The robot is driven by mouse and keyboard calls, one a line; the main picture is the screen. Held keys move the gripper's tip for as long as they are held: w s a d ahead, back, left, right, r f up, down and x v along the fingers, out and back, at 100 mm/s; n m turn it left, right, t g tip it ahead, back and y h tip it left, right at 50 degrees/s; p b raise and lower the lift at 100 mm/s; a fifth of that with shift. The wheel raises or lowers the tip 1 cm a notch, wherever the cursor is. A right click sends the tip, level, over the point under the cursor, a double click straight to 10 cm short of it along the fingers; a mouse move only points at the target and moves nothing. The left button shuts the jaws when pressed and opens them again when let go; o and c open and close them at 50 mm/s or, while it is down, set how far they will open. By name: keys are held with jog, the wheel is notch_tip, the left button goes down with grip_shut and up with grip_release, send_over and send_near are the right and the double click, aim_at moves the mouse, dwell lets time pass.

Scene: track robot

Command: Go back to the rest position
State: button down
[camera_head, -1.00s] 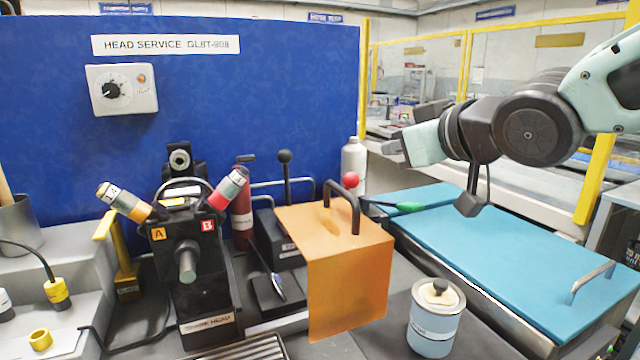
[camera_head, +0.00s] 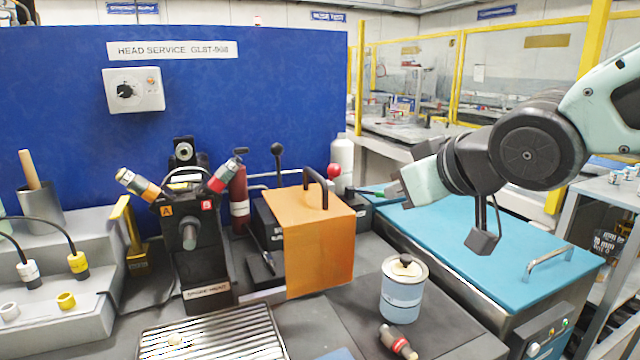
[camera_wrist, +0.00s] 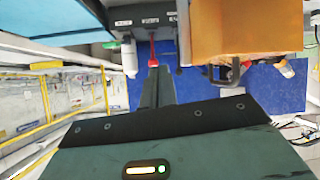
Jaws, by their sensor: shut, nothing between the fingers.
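My gripper (camera_head: 394,193) hangs in the air at the right of the head view, pointing left. It is in front of the far end of the blue-topped cabinet and right of the orange cover. In the wrist view its dark fingers (camera_wrist: 157,87) are together with nothing between them. The fingertips are small and hard to make out in the head view. No marker of a rest position shows.
The orange cover (camera_head: 318,245) with a black handle stands left of my gripper. A white bottle (camera_head: 342,165) is behind it. The blue-topped cabinet (camera_head: 490,245) is below my arm.

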jog(key=s+d+f+g+h+p, duration=0.1)
jog(key=s+f+g, duration=0.4)
jog(key=s, duration=0.6)
jog(key=s+d+f+g+h+p, duration=0.1)
jog(key=s+f+g+h+p, duration=0.2)
jog(key=s, duration=0.9)
notch_tip(320, 180, down, 4)
jog(key=shift+s+d+f+n+g, duration=0.1)
jog(key=shift+s+d+n+g, duration=0.25)
jog(key=shift+g, duration=0.85)
